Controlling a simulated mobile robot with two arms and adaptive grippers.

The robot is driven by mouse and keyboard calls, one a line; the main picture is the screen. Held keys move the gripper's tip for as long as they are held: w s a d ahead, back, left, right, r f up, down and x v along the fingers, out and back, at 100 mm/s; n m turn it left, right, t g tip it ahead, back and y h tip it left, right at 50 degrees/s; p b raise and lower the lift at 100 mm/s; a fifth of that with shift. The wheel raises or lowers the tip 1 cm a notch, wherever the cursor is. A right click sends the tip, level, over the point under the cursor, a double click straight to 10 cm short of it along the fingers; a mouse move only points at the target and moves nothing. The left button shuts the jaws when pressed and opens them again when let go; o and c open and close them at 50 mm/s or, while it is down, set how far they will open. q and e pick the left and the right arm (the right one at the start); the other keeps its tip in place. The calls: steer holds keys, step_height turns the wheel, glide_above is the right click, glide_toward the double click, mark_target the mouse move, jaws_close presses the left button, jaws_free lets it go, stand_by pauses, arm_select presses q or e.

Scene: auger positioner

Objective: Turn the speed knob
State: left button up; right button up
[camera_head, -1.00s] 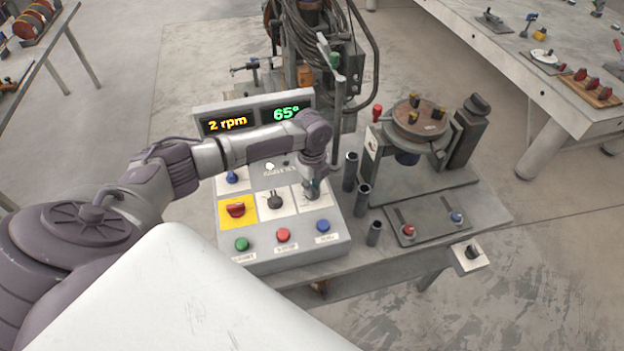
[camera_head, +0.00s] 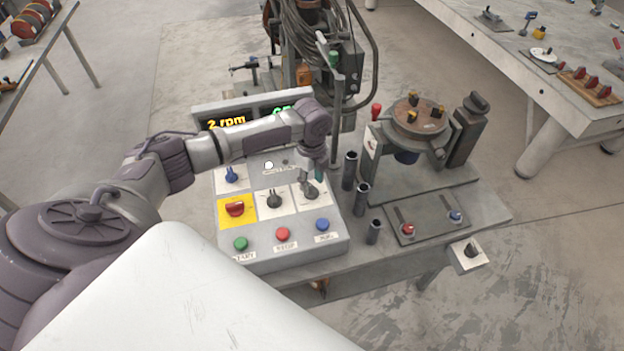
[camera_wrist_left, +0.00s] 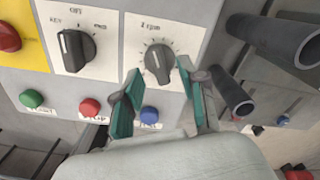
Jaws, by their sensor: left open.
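The speed knob (camera_wrist_left: 160,62) is a dark grey knob on a white plate marked with rpm, and its pointer stands near upright in the left wrist view. In the head view the knob (camera_head: 310,191) is at the right end of the panel's middle row. My left gripper (camera_wrist_left: 164,73) is open, with its two green fingers apart and the knob showing between and beyond their tips. In the head view the gripper (camera_head: 318,174) is just above and behind the knob, partly hidden by my wrist. I cannot tell any contact. My right gripper is not in view.
A black selector knob (camera_head: 273,199) and a red knob (camera_head: 235,209) on yellow sit left of it. Green, red (camera_head: 282,234) and blue buttons line the front. The display (camera_head: 227,119) reads 2 rpm. Upright dark tubes (camera_head: 361,197) stand close to the panel's right.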

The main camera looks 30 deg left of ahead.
mark_target(312, 187)
arm_select(q)
step_height(312, 187, up, 10)
steer(key=shift+f, duration=0.25)
stand_by(0.4)
